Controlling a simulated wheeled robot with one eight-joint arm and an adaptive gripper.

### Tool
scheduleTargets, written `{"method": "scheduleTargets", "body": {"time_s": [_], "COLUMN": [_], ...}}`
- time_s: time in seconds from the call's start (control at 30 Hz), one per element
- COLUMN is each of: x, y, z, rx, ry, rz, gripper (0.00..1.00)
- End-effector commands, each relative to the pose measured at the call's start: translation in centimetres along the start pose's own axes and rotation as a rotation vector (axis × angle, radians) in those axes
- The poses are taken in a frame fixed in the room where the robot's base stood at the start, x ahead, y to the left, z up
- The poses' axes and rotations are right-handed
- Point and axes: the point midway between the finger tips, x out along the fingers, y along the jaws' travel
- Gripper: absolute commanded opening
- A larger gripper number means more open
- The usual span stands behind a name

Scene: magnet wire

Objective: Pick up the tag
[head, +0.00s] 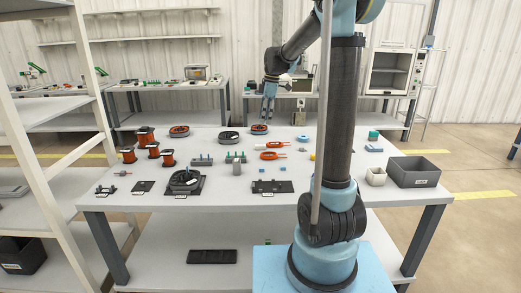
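I cannot make out for certain which item is the tag; several small pieces lie on the worktable (225,212). Small blue and grey pieces (303,138) lie near the middle right, partly close to my arm. My gripper (267,118) hangs pointing down above the far part of the table, near a round black-and-orange part (259,129). It is too small to tell whether its fingers are open or shut, and I see nothing clearly held in it. My arm hides part of the table on the right.
Red-orange spools (146,135) stand at the left. A black fixture (185,182) and a black plate (272,187) lie at the front edge. Red-handled tools (274,155) lie mid-table. A dark grey bin (414,172) and a pale cup (376,177) stand right. A white shelf rack (45,150) borders the left.

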Motion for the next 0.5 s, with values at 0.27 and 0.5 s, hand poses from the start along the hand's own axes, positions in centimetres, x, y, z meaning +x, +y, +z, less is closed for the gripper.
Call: {"method": "scheduleTargets", "body": {"time_s": [0.27, 0.5], "x": [4.8, 7.6], "y": [0.0, 0.0], "z": [-0.2, -0.2], "rx": [-0.002, -0.001], "ry": [0.000, 0.000], "rz": [0.000, 0.000], "gripper": [0.40, 0.40]}}
